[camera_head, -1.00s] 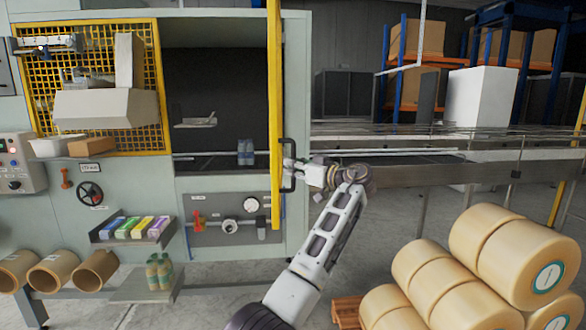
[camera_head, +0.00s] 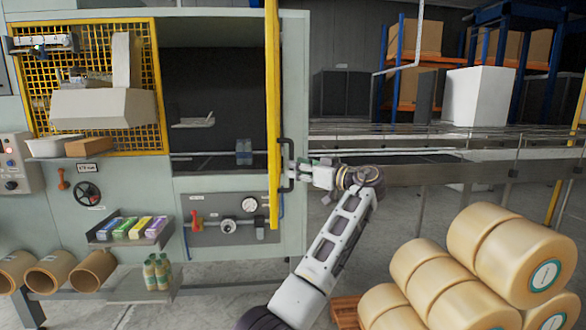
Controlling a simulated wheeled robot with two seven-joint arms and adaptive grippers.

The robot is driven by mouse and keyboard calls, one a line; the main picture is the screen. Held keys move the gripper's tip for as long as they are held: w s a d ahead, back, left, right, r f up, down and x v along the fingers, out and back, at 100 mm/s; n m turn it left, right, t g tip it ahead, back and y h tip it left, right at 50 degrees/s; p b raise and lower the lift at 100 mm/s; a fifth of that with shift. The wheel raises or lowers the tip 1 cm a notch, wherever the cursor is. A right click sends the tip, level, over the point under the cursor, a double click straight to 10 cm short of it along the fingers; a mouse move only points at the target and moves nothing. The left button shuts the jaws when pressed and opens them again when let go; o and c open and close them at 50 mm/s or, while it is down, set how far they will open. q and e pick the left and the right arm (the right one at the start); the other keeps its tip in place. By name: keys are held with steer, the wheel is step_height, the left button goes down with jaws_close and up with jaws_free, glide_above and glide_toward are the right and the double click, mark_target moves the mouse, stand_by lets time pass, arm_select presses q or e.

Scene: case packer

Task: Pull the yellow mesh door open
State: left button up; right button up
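The yellow mesh door (camera_head: 272,90) stands open and is seen almost edge-on, so its mesh does not show. Its black handle (camera_head: 287,143) is on its right side. My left gripper (camera_head: 292,174) is at the lower part of the handle and appears shut on it; the fingertips are small and partly hidden. The dark cabinet opening (camera_head: 215,95) shows to the left of the door. My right gripper is not in view.
A second yellow mesh panel (camera_head: 38,100) is on the machine's left. A conveyor (camera_head: 420,172) runs right behind my arm. Large tan rolls (camera_head: 520,255) are stacked at lower right.

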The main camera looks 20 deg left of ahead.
arm_select(q)
steer(key=v, duration=0.8)
steer(key=shift+s+d, duration=0.2)
steer(key=shift+d, duration=0.15)
steer(key=shift+f, duration=0.15)
